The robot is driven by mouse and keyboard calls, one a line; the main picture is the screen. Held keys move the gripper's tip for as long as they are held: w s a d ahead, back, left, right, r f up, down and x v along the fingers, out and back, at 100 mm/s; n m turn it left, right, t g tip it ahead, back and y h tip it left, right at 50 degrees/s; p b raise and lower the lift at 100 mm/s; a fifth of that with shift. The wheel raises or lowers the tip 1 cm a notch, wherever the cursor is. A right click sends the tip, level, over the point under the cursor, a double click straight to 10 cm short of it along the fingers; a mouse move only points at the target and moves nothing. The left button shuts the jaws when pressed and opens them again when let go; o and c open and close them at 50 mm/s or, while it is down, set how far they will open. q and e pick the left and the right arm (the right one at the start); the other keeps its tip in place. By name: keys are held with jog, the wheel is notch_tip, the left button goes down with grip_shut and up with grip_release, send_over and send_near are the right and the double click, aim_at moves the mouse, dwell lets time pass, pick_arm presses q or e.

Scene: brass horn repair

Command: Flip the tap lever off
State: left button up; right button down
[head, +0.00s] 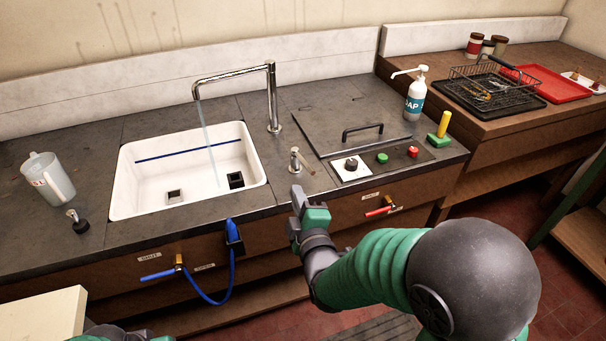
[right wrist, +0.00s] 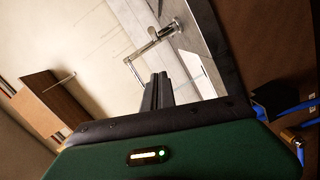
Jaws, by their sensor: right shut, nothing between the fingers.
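The chrome tap (head: 272,98) stands behind the white sink (head: 125,185), and a thin stream of water (head: 207,135) falls from its spout into the basin. A short metal post with a stubby tap lever (head: 306,166) stands on the counter right of the sink; the lever points to the front right. My right gripper (head: 297,193) is shut and empty at the counter's front edge, in front of the lever and apart from it. In the right wrist view its closed fingers (right wrist: 158,90) show with the chrome tap (right wrist: 143,51) beyond. My left gripper's fingers are not visible.
A control panel with a black knob (head: 351,164) and green and red buttons lies right of the lever. A soap bottle (head: 415,100) stands behind it. A blue hose (head: 231,262) and a red-handled valve (head: 380,211) are on the cabinet front. A jug (head: 50,180) stands left.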

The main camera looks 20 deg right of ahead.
aim_at(304, 162)
jog(key=w, duration=0.6)
jog(key=w+d+f, duration=0.1)
jog(key=w, duration=0.2)
jog(key=shift+d+f, duration=0.2)
jog(key=shift+d, duration=0.4)
jog(key=shift+d+f, duration=0.2)
jog(key=shift+d, duration=0.4)
jog(key=shift+w+d+f, duration=0.1)
jog(key=shift+d+f, duration=0.05)
jog(key=shift+d, duration=0.35)
jog(key=shift+a, duration=0.1)
